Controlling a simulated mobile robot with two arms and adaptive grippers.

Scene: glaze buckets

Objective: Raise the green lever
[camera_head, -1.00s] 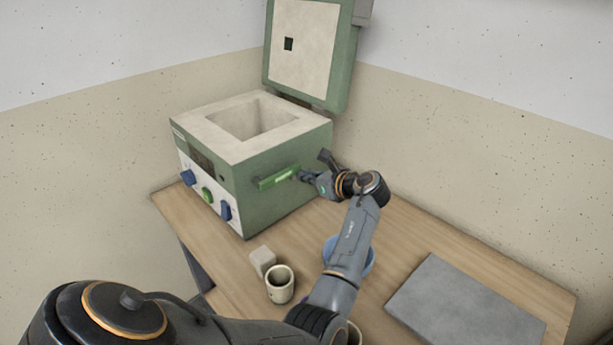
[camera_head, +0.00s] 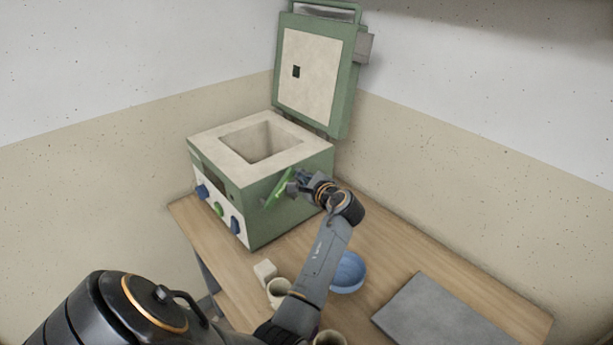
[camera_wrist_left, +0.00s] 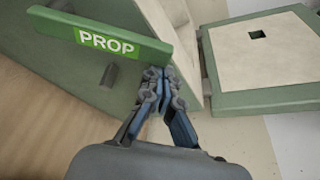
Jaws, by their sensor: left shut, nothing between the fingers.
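The green lever (camera_head: 280,188) is on the right side of the green kiln (camera_head: 262,218). In the head view it is tilted, its end near my gripper higher. In the left wrist view the lever (camera_wrist_left: 100,38) carries a white "PROP" label. My left gripper (camera_head: 298,180) is at the lever's raised end. In the left wrist view my left gripper (camera_wrist_left: 160,78) is shut and empty, with its fingertips just below the lever's end; whether they touch it I cannot tell. My right gripper is not in view.
The kiln lid (camera_head: 312,72) stands open at the back. On the wooden table (camera_head: 400,245) are a blue bowl (camera_head: 349,272), a cream cup (camera_head: 278,290), a small pale block (camera_head: 265,270) and a grey slab (camera_head: 445,315). Another cup (camera_head: 330,338) shows at the bottom edge.

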